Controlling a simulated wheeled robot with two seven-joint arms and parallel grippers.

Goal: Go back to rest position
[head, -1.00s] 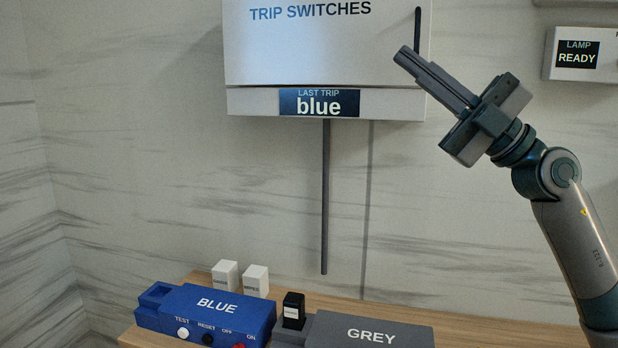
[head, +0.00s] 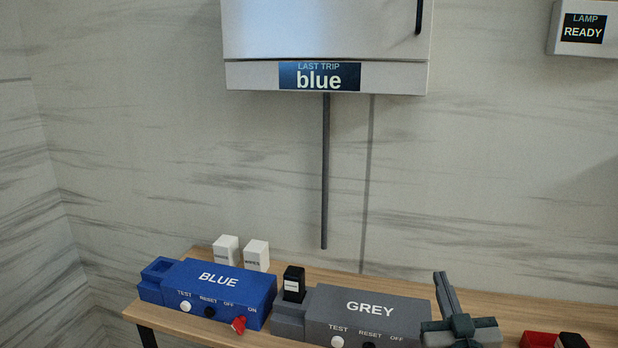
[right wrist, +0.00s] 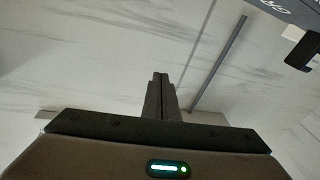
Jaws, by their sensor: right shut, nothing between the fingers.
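My right gripper (head: 446,296) is at the lower right of the head view, in front of the right end of the grey box, with its fingers pointing up. Its fingers are shut with nothing between them. It also shows in the right wrist view (right wrist: 160,84), its narrow fingers together against the pale wall. My left gripper is not in view.
A blue box (head: 225,290) and a grey box (head: 380,305) stand on the wooden shelf (head: 520,300). A wall cabinet (head: 325,30) reads "LAST TRIP blue"; a lamp panel (head: 583,30) reads "READY". A red object (head: 540,339) is at lower right.

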